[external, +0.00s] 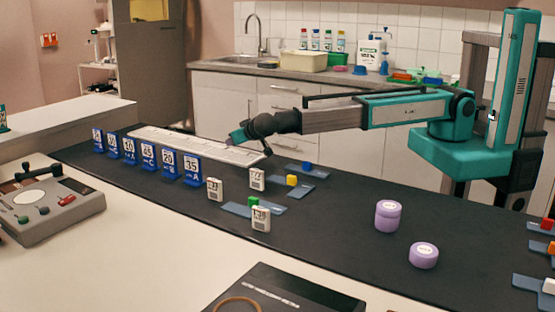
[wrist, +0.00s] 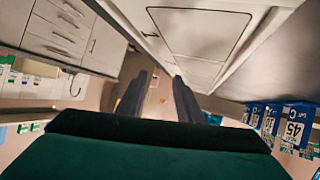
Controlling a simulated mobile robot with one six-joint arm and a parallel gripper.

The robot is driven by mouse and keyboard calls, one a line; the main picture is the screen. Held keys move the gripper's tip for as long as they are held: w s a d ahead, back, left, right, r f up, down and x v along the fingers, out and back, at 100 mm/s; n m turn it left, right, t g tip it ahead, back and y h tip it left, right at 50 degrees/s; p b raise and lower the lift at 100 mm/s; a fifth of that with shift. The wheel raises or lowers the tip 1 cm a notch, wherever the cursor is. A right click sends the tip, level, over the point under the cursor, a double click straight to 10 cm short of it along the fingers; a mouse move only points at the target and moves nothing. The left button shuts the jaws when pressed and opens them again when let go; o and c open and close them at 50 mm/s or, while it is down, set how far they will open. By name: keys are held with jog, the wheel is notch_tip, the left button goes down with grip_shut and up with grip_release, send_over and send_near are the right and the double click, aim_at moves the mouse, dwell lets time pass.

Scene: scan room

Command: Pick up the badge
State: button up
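Small white upright tags with printed faces stand on the dark bench top in the external view: one at the left (external: 215,189), one behind it (external: 257,179) and one nearer the camera (external: 261,218). They look like badges, but I cannot tell which one the task means. My gripper (external: 236,138) is up at the left end of my outstretched arm, above the long white tray and apart from the tags. In the wrist view its two dark fingers (wrist: 160,80) are spread with nothing between them. No white tag shows clearly there.
Blue numbered cards (external: 168,163) stand in a row beside a long white tray (external: 190,146). Blue-grey plates with coloured blocks (external: 300,187) lie near the tags. Purple jars (external: 388,216) stand to the right. A control box (external: 50,205) sits at left.

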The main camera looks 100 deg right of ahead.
aim_at(221, 186)
jog(key=w+a+t, duration=0.1)
jog(key=a, duration=0.6)
jog(key=w+a+r+n+t, duration=0.1)
jog(key=a, duration=0.6)
jog(key=w+a+r+t+y+p, duration=0.1)
jog(key=a, duration=0.6)
jog(key=shift+w+a+n, duration=0.35)
jog(key=shift+a+n, duration=0.05)
jog(key=a+t, duration=0.1)
jog(key=a, duration=0.6)
jog(key=s+a+r+n+t+y, duration=0.1)
jog(key=a, duration=0.6)
jog(key=s+a+p, duration=0.1)
jog(key=a, duration=0.6)
jog(key=shift+s+a+r+n+t, duration=0.15)
jog(key=shift+a+r+n+t, duration=0.15)
jog(key=shift+t, duration=0.1)
jog(key=shift+d, duration=0.15)
jog(key=shift+p+x, duration=1.05)
jog(key=shift+x, duration=3.25)
jog(key=shift+f, duration=0.2)
